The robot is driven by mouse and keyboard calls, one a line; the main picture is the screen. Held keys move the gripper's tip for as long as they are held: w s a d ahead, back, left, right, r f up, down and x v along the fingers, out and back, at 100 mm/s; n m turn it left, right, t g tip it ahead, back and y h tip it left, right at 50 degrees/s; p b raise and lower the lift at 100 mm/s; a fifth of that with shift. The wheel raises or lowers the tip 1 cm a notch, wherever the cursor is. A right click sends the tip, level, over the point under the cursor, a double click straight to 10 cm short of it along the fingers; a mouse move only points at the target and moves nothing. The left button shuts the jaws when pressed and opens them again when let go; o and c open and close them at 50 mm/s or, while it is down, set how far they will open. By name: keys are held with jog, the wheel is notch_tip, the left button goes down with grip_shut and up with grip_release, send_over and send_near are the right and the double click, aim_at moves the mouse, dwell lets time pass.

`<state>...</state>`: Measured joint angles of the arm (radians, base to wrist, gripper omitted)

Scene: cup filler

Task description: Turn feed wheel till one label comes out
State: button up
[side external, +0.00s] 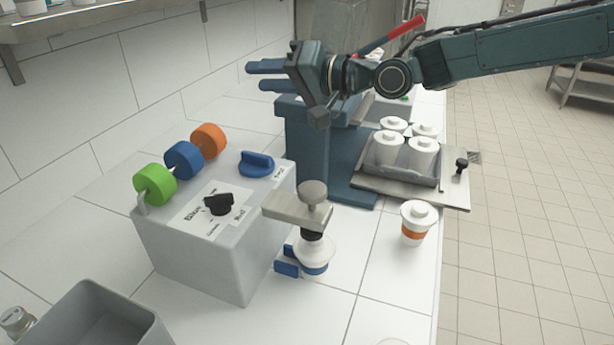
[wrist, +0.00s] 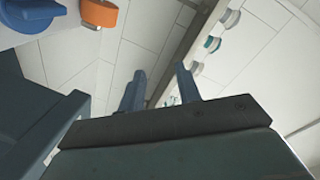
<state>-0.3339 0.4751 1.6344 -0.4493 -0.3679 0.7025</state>
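A grey box machine (side external: 200,263) stands on the counter at left. Along its back edge are a green wheel (side external: 155,184), a blue wheel (side external: 184,160) and an orange wheel (side external: 208,141). A blue winged knob (side external: 257,163) and a black knob (side external: 219,204) sit on its top. Nothing marks clearly which is the feed wheel, and I cannot make out a label coming out. My gripper (side external: 262,76) is open and empty, above and behind the box. Its fingers (wrist: 160,88) are apart in the wrist view, where the orange wheel (wrist: 100,12) and blue knob (wrist: 38,18) show at upper left.
A blue column press (side external: 307,145) stands under my gripper. A clamp head (side external: 298,208) is over a cup (side external: 315,252) at the box's right. Lidded cups (side external: 405,150) sit in a tray; another orange-banded cup (side external: 417,222) stands nearer. A grey bin (side external: 90,318) is front left.

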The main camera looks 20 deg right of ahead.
aim_at(259, 155)
jog(key=s+d+f+m+g+h, duration=0.1)
jog(key=s+d+f+m, duration=0.2)
jog(key=m, duration=0.9)
jog(key=s+d+f+m+g+h, duration=0.1)
jog(key=s+d+f+m, duration=0.2)
jog(key=m, duration=1)
notch_tip(259, 155, down, 4)
jog(key=shift+s+d+r+g, duration=0.2)
jog(key=shift+s+d+g, duration=0.15)
jog(key=shift+s, duration=0.75)
jog(key=shift+w, duration=0.1)
jog(key=shift+x, duration=6.85)
jog(key=shift+d, duration=0.1)
grip_shut()
